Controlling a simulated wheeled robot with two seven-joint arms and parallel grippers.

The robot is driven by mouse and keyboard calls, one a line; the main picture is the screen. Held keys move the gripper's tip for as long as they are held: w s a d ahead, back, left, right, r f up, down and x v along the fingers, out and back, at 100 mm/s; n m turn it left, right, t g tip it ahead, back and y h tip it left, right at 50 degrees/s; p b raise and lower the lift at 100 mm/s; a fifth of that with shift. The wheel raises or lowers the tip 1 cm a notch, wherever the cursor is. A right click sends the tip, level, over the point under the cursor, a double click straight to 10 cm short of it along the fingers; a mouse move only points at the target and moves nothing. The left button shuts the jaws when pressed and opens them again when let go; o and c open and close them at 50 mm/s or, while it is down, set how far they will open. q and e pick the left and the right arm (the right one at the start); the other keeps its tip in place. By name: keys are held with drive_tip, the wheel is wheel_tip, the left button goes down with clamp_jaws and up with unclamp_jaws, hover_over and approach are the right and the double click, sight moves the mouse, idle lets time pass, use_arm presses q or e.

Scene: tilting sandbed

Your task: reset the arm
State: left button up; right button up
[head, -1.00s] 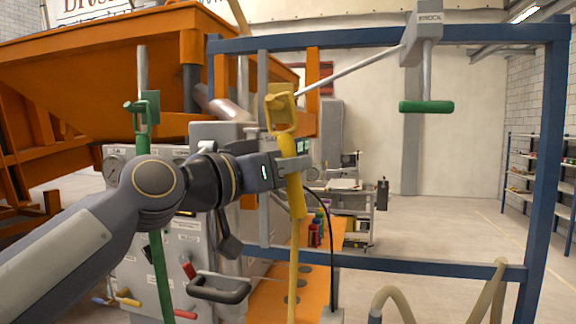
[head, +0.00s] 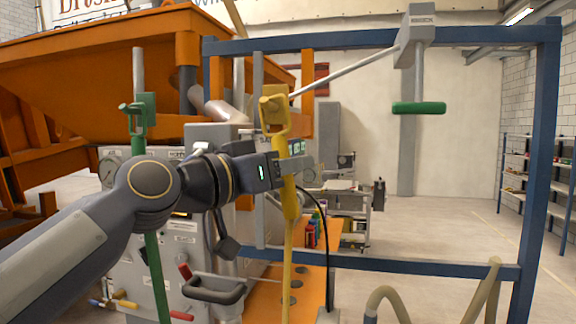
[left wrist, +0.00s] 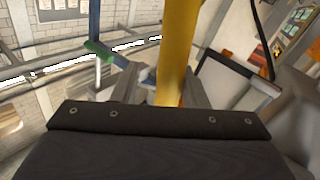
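My left gripper (head: 290,178) is at the thick grip of a yellow upright lever (head: 288,200). One finger passes in front of the grip and the other shows low beside it. In the left wrist view the yellow lever (left wrist: 176,45) runs between the fingers (left wrist: 163,92), with a gap on its left side. The fingers look open around the lever rather than closed on it. The lever's lower rod runs down to an orange plate. My right gripper is in neither view.
A green lever (head: 152,240) stands behind my left forearm. A blue frame (head: 420,265) surrounds the area, with a green-handled bar (head: 418,108) hanging at upper right. The grey control cabinet (head: 125,265) and orange hopper (head: 90,70) stand at left. Open floor lies at right.

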use_arm(q)
drive_tip(key=shift+w+a+f, duration=0.15)
drive_tip(key=shift+a, duration=0.3)
drive_tip(key=b+v, duration=0.3)
drive_tip(key=v, duration=0.4)
drive_tip(key=s+a+f+n+g+y, duration=0.15)
drive_tip(key=a+f, duration=0.25)
drive_tip(key=f, duration=0.4)
drive_tip(key=s+a+f+n+y, duration=0.2)
drive_tip(key=a+f+y, duration=0.15)
drive_tip(key=f, duration=0.35)
drive_tip(key=s+a+f+n+y, duration=0.15)
drive_tip(key=a+f, duration=0.25)
drive_tip(key=f, duration=0.4)
drive_tip(key=s+a+f+n+g+y, duration=0.2)
drive_tip(key=s+f, duration=0.6)
drive_tip(key=f, duration=0.4)
drive_tip(key=s+a+f+n+g+y, duration=0.2)
drive_tip(key=s+a+f, duration=0.2)
drive_tip(key=s+f, duration=0.4)
wheel_tip(320, 180, down, 6)
drive_tip(key=shift+r+n+g, duration=0.25)
drive_tip(key=shift+n+g, duration=0.1)
drive_tip(key=shift+n, duration=0.05)
